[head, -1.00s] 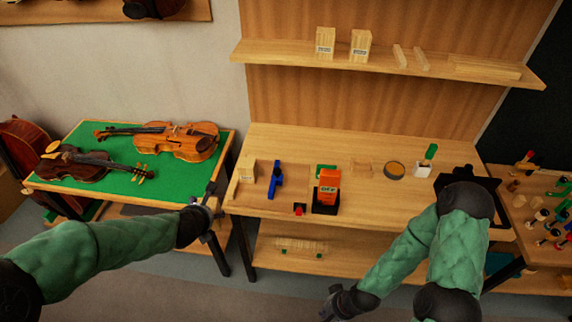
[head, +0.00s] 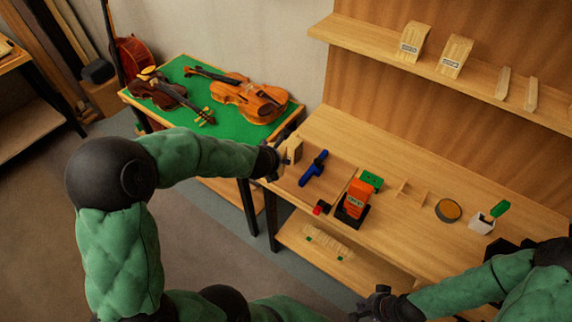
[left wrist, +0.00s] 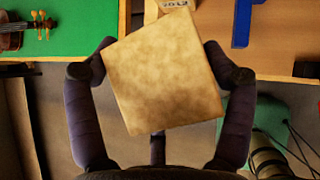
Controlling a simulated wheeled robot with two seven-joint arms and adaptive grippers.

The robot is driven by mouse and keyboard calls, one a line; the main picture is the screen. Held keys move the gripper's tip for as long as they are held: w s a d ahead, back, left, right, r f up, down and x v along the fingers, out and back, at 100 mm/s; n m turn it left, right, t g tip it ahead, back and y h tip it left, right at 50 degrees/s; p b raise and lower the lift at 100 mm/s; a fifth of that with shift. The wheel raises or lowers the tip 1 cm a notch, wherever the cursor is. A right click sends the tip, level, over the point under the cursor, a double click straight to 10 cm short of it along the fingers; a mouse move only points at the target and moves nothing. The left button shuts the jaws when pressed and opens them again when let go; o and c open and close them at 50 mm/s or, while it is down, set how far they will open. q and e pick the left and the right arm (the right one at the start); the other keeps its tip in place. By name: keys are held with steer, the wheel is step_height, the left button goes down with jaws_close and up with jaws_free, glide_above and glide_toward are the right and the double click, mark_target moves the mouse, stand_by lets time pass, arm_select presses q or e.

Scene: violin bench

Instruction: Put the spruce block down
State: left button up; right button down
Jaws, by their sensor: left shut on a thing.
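The spruce block (head: 294,149) is pale wood and shows at the left end of the bench in the head view. My left gripper (head: 279,157) is shut on it.
On the bench (head: 340,128) are a blue tool (head: 313,168), an orange box (head: 357,197) in a black holder, a small red piece (head: 321,207) and a round tin (head: 448,210). Violins (head: 249,98) lie on the green table to the left. Labelled blocks (head: 412,42) stand on the shelf.

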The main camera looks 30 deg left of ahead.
arm_select(q)
steer(key=w+f+b, duration=0.1)
steer(key=w+f, duration=0.2)
steer(key=w+f+b, duration=0.1)
steer(key=w+f, duration=0.2)
steer(key=shift+w+f, duration=0.2)
steer(key=shift+f, duration=0.05)
steer(key=shift+w+f+b, duration=0.1)
steer(key=shift+f+b, duration=0.85)
steer(key=shift+f, duration=0.6)
steer(key=shift+f, duration=0.1)
steer(key=o, duration=0.9)
steer(key=shift+f, duration=0.1)
steer(key=shift+o, duration=1.1)
